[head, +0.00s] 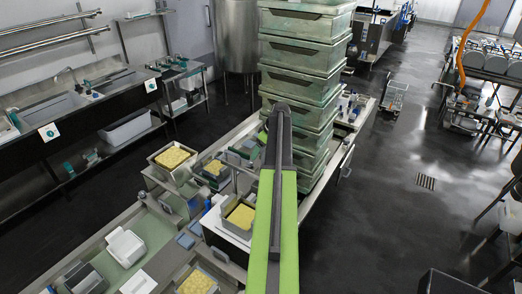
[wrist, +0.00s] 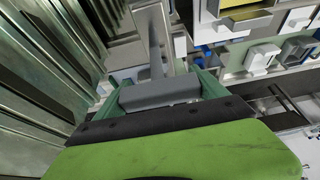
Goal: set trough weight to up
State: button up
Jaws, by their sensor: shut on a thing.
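In the wrist view my gripper (wrist: 158,84) has its teal fingers on either side of a grey block (wrist: 160,93), and it is shut on that block. A flat grey bar (wrist: 153,35) extends away just beyond the block; I cannot tell if the two are joined. The block may be the trough weight, but the frames do not make this certain. In the head view my green arm reaches over the work table, and my gripper is hidden behind it. The trough (head: 155,228) runs along the table at lower left.
A tall stack of green crates (head: 303,57) stands right beside my arm. Metal boxes of yellow curd (head: 173,157) stand on the table to the left. A sink counter (head: 75,100) lines the left wall. The dark floor at right is mostly open, with a cart (head: 394,97).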

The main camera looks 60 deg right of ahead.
jog(key=shift+w+d+r, duration=0.1)
jog(key=shift+w+r, duration=0.05)
jog(key=shift+r, duration=0.2)
jog(key=o, duration=2)
jog(key=p+v, duration=1.5)
jog(key=v, duration=0.2)
jog(key=shift+s+p, duration=0.3)
jog(key=shift+p, duration=0.05)
jog(key=shift+r, duration=0.1)
jog(key=shift+c, duration=0.3)
